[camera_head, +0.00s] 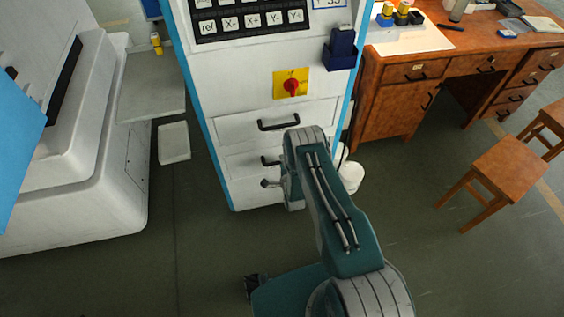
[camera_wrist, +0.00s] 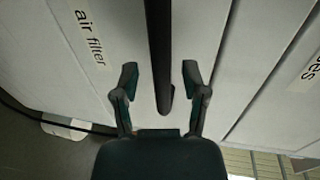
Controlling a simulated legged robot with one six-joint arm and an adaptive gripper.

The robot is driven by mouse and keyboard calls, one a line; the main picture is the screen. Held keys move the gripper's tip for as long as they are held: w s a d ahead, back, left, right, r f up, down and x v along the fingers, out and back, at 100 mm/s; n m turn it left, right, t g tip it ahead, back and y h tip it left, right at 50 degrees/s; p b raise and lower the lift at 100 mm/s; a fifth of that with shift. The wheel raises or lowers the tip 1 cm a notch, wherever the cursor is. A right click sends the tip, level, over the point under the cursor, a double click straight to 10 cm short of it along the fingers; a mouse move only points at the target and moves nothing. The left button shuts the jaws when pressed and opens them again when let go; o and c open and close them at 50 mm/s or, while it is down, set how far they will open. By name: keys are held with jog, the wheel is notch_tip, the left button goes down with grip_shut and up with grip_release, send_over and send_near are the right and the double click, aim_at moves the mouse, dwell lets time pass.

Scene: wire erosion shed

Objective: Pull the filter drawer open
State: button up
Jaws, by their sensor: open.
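The filter drawer (camera_wrist: 120,62) is a pale panel labelled "air filter" in the wrist view. It looks closed, and its label reads sideways. Its black bar handle (camera_wrist: 159,40) runs between the two fingers of my gripper (camera_wrist: 160,76), with a visible gap on each side. The fingers are open and not closed on the bar; I cannot tell how deep the bar sits between them. In the head view, the lower drawer's handle (camera_head: 268,161) is partly hidden by my arm. My gripper (camera_head: 268,184) shows just below it, mostly hidden.
An upper drawer (camera_head: 240,129) with its own black handle (camera_head: 278,124) sits above, under a red switch (camera_head: 291,86). A white bucket (camera_head: 351,176) stands right of the cabinet. A wooden desk (camera_head: 383,115) and stool (camera_head: 495,170) stand further right. Floor at left front is clear.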

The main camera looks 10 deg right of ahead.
jog(key=shift+w, duration=0.3)
grip_shut()
jog(key=shift+s+f, duration=0.15)
jog(key=shift+s, duration=0.05)
